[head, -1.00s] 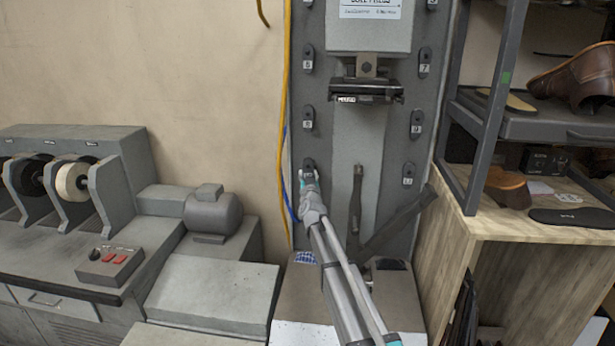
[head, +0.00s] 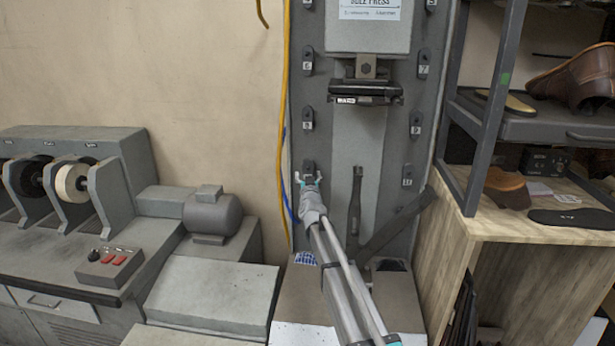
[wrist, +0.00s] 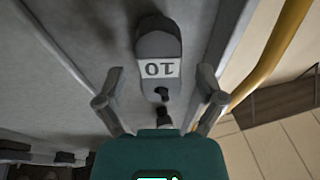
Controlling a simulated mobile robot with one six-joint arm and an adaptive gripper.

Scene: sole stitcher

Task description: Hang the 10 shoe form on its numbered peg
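A dark grey rounded piece with an upside-down white 10 tag (wrist: 158,50) sits against the grey panel in the wrist view. A small dark stub shows below the tag. In the head view this piece (head: 309,167) is in the lowest spot of the panel's left column, partly behind my gripper. I cannot tell whether it is the shoe form on its peg or only the peg's plate. My gripper (head: 309,180) is just in front of and below it. In the wrist view its two fingers (wrist: 160,97) are spread wide, with nothing clamped between them.
Other numbered pieces line the panel (head: 345,150), including 8 (head: 307,120) and 11 (head: 408,176). A yellow cable (head: 284,120) runs close along the panel's left edge. The press head (head: 365,92) juts out above. A shelf rack (head: 500,110) stands at the right.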

